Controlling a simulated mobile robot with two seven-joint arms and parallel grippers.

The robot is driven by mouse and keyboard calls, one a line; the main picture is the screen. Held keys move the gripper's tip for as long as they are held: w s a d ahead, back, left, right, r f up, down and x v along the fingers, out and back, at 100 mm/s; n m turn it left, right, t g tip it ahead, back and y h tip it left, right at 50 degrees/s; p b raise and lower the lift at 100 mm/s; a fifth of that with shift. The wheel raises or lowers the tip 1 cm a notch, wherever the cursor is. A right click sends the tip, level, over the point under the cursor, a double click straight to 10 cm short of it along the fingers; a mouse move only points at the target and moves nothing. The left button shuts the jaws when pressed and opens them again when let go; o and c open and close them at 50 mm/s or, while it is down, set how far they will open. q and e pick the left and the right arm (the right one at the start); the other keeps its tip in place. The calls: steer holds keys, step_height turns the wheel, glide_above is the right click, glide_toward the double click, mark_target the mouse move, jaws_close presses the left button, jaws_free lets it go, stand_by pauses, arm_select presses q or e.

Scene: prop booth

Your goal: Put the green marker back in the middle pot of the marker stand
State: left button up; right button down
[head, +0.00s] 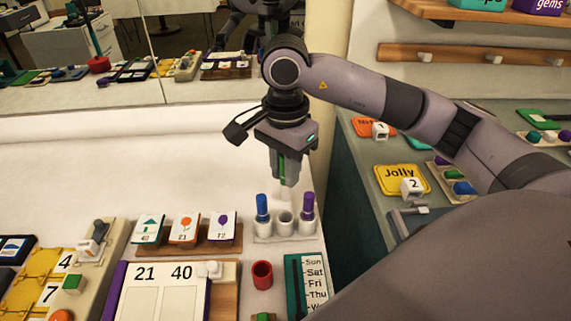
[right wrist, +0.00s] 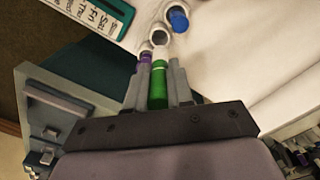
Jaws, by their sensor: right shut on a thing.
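The white marker stand (head: 285,237) is on the white table near its right edge. A blue marker (head: 262,207) stands in its left pot and a purple marker (head: 307,205) in its right pot. The middle pot (head: 285,220) is empty. My right gripper (head: 287,184) points down above the stand, shut on the green marker (head: 282,168), mostly hidden between the fingers. In the right wrist view the green marker (right wrist: 158,84) is between the fingertips, with the purple marker (right wrist: 145,57) just beyond and the blue one (right wrist: 179,20) farther off. My left gripper is out of view.
A red cup (head: 262,275) and a teal-edged weekday board (head: 306,283) stand in front of the stand. A rack of picture cards (head: 188,240) is to its left. A mirror (head: 205,50) lines the back. The table behind the stand is clear.

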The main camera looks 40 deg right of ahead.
mark_target(285, 199)
steer(key=shift+f+b, duration=0.7)
steer(key=shift+f, duration=0.5)
step_height(285, 199, down, 4)
steer(key=b, duration=0.3)
steer(key=shift+f, duration=0.2)
steer(key=shift+f+b, duration=0.5)
steer(key=shift+b, duration=0.2)
steer(key=shift+f, duration=0.1)
steer(key=c, duration=0.9)
jaws_free()
step_height(285, 199, up, 7)
steer(key=shift+r, duration=0.15)
